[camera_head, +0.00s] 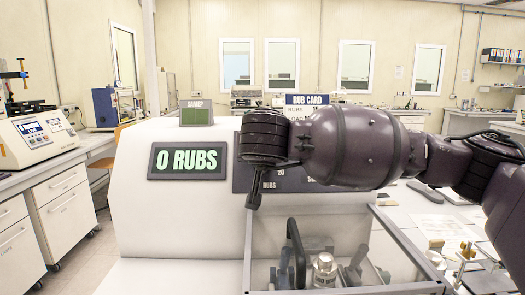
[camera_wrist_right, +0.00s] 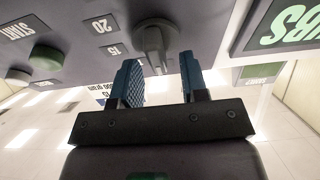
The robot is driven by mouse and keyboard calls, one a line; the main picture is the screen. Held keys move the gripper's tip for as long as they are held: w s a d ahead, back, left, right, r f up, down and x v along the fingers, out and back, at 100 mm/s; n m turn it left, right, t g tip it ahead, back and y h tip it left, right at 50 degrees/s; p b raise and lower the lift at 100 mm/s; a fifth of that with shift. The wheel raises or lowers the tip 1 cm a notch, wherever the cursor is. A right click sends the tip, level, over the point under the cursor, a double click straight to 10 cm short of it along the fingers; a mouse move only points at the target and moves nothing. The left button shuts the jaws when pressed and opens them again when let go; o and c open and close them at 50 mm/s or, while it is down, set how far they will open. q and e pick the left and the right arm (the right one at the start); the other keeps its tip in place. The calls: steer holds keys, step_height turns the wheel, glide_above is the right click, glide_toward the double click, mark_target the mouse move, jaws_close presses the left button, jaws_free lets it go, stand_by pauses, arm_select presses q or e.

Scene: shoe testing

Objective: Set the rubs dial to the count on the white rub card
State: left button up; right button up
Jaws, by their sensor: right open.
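The white rub card (camera_head: 307,112) stands behind the machine under a blue "RUB CARD" header. The display (camera_head: 187,161) reads "0 RUBS". In the right wrist view the grey rubs dial (camera_wrist_right: 155,42) sits on the dark panel, with labels "15" and "20" beside it. My right gripper (camera_wrist_right: 160,82) is open, its two blue fingers just short of the dial, one to each side. In the head view, my right gripper (camera_head: 254,190) is in front of the panel and the dial is hidden.
The wrist view shows a green-topped round button (camera_wrist_right: 46,58) near a "START" label. A frame-edged bay (camera_head: 325,268) with metal clamps lies below the arm. A small green screen (camera_head: 196,113) tops the machine. A paper sheet (camera_head: 445,230) lies on the right bench.

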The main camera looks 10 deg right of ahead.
steer(key=shift+c, duration=0.4)
jaws_close()
steer(key=shift+w, duration=0.1)
